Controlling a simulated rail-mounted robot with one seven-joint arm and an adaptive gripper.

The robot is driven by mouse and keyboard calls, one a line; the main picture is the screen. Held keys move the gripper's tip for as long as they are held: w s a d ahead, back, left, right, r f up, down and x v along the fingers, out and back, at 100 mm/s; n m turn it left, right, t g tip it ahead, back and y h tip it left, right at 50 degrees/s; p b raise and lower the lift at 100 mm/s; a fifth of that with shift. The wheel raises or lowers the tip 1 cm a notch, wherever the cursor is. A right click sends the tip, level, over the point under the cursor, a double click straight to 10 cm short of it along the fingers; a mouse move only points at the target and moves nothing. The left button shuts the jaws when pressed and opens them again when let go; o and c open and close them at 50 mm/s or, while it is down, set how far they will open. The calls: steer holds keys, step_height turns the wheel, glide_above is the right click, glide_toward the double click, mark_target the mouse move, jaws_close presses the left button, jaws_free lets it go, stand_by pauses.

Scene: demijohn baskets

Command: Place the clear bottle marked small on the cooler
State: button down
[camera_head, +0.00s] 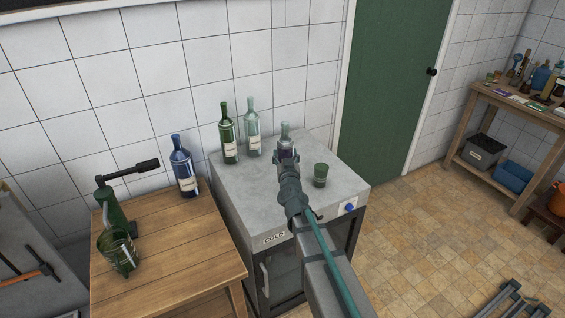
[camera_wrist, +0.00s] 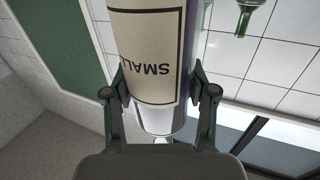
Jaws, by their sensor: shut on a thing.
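The clear bottle marked small (camera_head: 285,131) is upright in my gripper (camera_head: 287,157), over the grey top of the cooler (camera_head: 233,196). In the wrist view, its label (camera_wrist: 152,60) reads "SMAL" upside down, and both fingers of my gripper (camera_wrist: 160,97) press on its sides. The cooler is a grey cabinet with a "COLD" plate on its front. My gripper hides the bottle's base in the head view, so I cannot tell whether it touches the cooler top.
On the cooler stand a green bottle (camera_head: 228,134), a pale clear bottle (camera_head: 253,129) and a small green cup (camera_head: 320,175). A wooden table (camera_head: 175,250) at the left holds a blue bottle (camera_head: 183,168), a green corking device (camera_head: 112,212) and a green glass vessel (camera_head: 118,252).

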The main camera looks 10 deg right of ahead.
steer(key=w+d+f+b, duration=0.6)
steer(key=w+f, duration=0.1)
steer(key=w, duration=0.1)
steer(key=shift+f+b, duration=0.3)
steer(key=shift+f, duration=0.05)
steer(key=shift+w+f, duration=0.1)
steer(key=shift+w+f+p, duration=0.1)
steer(key=shift+f+p, duration=0.55)
steer(key=shift+f, duration=1)
steer(key=shift+f, duration=0.2)
steer(key=shift+c, duration=1.7)
jaws_free()
steer(key=shift+r, duration=0.15)
